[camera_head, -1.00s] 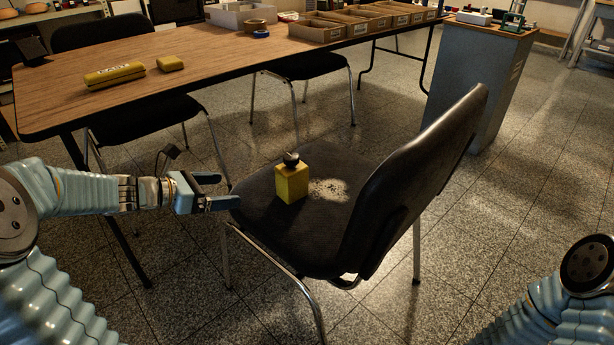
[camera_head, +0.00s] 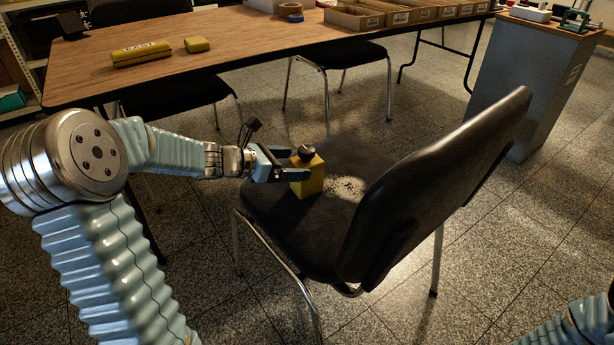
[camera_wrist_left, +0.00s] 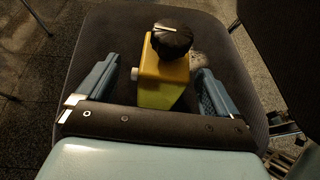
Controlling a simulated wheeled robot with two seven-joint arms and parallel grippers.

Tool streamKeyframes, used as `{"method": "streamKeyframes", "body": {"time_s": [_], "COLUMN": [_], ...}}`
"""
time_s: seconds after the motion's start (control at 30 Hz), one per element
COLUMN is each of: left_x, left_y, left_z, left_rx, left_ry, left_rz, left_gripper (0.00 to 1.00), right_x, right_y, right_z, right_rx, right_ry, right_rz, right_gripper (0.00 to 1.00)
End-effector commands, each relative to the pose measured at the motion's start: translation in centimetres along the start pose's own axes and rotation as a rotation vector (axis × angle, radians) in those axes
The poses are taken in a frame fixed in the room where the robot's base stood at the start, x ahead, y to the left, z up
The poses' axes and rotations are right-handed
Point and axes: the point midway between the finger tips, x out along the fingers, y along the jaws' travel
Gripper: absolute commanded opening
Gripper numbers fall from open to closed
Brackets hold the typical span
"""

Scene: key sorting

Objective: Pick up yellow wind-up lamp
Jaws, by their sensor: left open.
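The yellow wind-up lamp (camera_head: 308,182) is a small yellow block with a black knob on top. It stands upright on the seat of the black chair (camera_head: 272,212). My left gripper (camera_head: 298,174) is open, with its fingers reaching to the lamp from the left. In the left wrist view the lamp (camera_wrist_left: 163,88) shows between the two spread fingers of the gripper (camera_wrist_left: 158,92), with a gap on each side. A small white knob shows on the lamp's left side there. Only a part of my right arm shows at the lower right of the head view; its gripper is out of view.
The chair's backrest (camera_head: 440,185) rises right of the lamp. A wooden table (camera_head: 240,45) behind holds a yellow case (camera_head: 142,54), a smaller yellow box (camera_head: 197,45), a tape roll (camera_head: 290,10) and cardboard trays (camera_head: 355,18). A grey cabinet (camera_head: 520,85) stands at the right.

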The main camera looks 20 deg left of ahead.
Motion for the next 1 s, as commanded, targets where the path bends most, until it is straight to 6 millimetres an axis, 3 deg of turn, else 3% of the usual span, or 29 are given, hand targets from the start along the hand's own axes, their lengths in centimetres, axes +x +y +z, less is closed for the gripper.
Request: {"method": "streamKeyframes", "body": {"time_s": [0.3, 0.57, 0.9, 1.0], "left_x": [4.5, 5.0, 4.9, 4.9], "left_y": [-0.5, -0.4, -0.4, -0.4], "left_z": [-0.6, -0.4, -0.5, -0.5], "left_rx": [0.000, 0.001, 0.000, 0.000], "left_ry": [0.000, 0.000, 0.001, 0.001], "left_rz": [-0.002, 0.000, 0.000, 0.000], "left_gripper": [0.94, 0.92, 0.40, 0.32], "right_x": [0.9, 0.8, 0.8, 0.8], "right_y": [0.2, 0.2, 0.2, 0.2], "right_z": [0.1, 0.1, 0.1, 0.1], "right_rx": [-0.001, -0.001, -0.001, -0.001], "right_ry": [-0.002, -0.003, -0.003, -0.002], "right_rz": [-0.002, -0.002, -0.002, -0.002], "right_gripper": [0.43, 0.43, 0.43, 0.43]}}
